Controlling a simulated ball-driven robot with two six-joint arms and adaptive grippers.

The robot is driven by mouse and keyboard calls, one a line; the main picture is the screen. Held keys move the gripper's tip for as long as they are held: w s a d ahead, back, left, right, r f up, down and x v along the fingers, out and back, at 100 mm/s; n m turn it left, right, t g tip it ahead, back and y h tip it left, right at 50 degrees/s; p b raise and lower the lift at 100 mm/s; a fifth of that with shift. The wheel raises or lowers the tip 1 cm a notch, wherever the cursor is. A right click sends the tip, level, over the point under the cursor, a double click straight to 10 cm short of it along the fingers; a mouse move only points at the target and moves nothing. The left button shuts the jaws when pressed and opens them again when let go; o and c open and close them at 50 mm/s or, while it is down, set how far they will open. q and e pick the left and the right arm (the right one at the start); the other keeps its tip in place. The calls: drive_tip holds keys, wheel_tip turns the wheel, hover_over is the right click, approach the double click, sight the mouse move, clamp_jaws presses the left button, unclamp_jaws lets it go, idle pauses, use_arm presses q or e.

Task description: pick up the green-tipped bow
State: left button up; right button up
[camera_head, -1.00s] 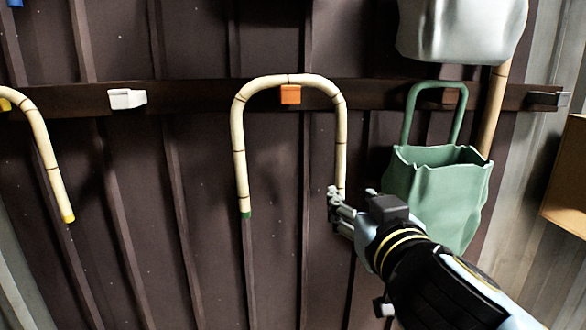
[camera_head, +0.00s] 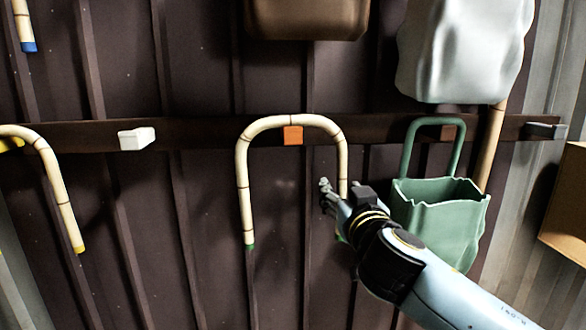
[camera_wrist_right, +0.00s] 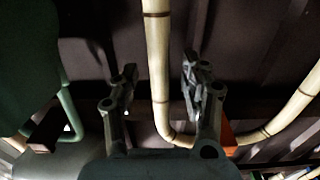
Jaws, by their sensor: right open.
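The green-tipped bow (camera_head: 244,180) is a cream, jointed, upside-down U of rattan. It hangs on an orange peg (camera_head: 293,135) on a dark rail, with a green tip at its left lower end. My right gripper (camera_head: 328,192) is at the bow's right leg in the head view and covers part of it. In the right wrist view, that gripper (camera_wrist_right: 160,95) is open, with one finger on each side of a rattan leg (camera_wrist_right: 158,60). The fingers appear apart from the leg. My left gripper is not in view.
A green bag (camera_head: 440,225) hangs close to the right of my right arm, with a white bag (camera_head: 465,50) above it. A yellow-tipped bow (camera_head: 55,185) hangs at the left. A white peg (camera_head: 137,138) on the rail (camera_head: 200,132) is empty.

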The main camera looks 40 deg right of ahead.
drive_tip(key=shift+s+a, duration=0.1)
drive_tip(key=shift+c, duration=0.2)
clamp_jaws()
